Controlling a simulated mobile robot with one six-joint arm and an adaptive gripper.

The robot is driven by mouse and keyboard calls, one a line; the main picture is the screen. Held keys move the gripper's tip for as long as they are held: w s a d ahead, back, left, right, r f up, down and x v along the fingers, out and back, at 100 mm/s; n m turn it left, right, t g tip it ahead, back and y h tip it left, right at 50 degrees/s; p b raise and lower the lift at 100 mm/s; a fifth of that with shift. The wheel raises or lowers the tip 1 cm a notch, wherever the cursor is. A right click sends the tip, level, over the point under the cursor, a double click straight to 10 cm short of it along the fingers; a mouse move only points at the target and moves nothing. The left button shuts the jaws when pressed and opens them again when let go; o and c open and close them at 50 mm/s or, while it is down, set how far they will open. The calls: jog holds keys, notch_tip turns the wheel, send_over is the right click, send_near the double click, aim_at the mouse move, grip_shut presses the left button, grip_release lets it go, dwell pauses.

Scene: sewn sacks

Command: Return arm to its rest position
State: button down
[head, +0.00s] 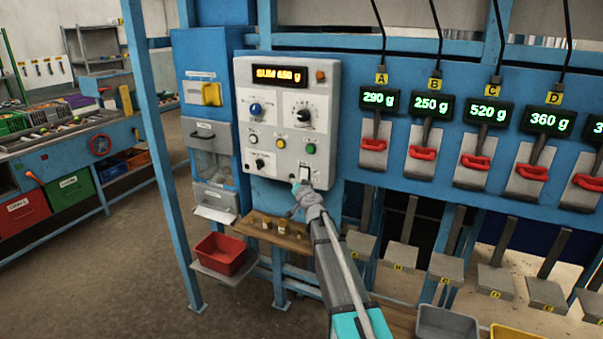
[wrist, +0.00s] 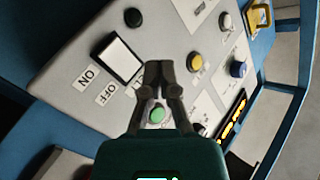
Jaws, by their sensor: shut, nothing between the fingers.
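My gripper (head: 298,187) is at the lower part of the grey control panel (head: 274,96), beside the white rocker switch (head: 305,172). In the wrist view my gripper (wrist: 158,68) is shut and empty, its fingertips together over the panel (wrist: 150,40). The rocker switch (wrist: 119,59) with ON and OFF labels lies to the left of the fingertips. I cannot tell whether the fingertips touch the panel. My arm (head: 335,265) reaches up from the bottom of the head view.
The wooden shelf (head: 272,232) with small blocks is below the panel. A red bin (head: 220,254) stands at its left. Scale displays (head: 378,99) and red-handled levers (head: 423,153) line the blue frame at right. A grey bin (head: 446,322) is at the bottom. Open floor (head: 110,275) lies left.

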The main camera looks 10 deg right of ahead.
jog(key=s+a+f+n+g+y, duration=0.1)
jog(key=s+a+f+n+g, duration=0.2)
jog(key=s, duration=0.4)
jog(key=s+a+f+n+g+y, duration=0.1)
jog(key=s+a+f+g, duration=0.15)
jog(key=s+f, duration=0.35)
jog(key=s+a+f+n+g+y, duration=0.15)
jog(key=s+g, duration=0.25)
jog(key=s, duration=0.4)
jog(key=s+d+f+g+h, duration=0.2)
jog(key=s, duration=0.5)
jog(key=s+d+f+g+h, duration=0.2)
jog(key=s+g, duration=0.1)
jog(key=s, duration=0.5)
jog(key=s+d+f+g+h, duration=0.2)
jog(key=s+d+f, duration=0.1)
jog(key=s, duration=0.4)
jog(key=shift+s+m+g, duration=0.2)
jog(key=shift+m+g, duration=0.15)
jog(key=shift+m, duration=0.1)
jog(key=c, duration=1.3)
grip_release()
jog(key=shift+c, duration=0.2)
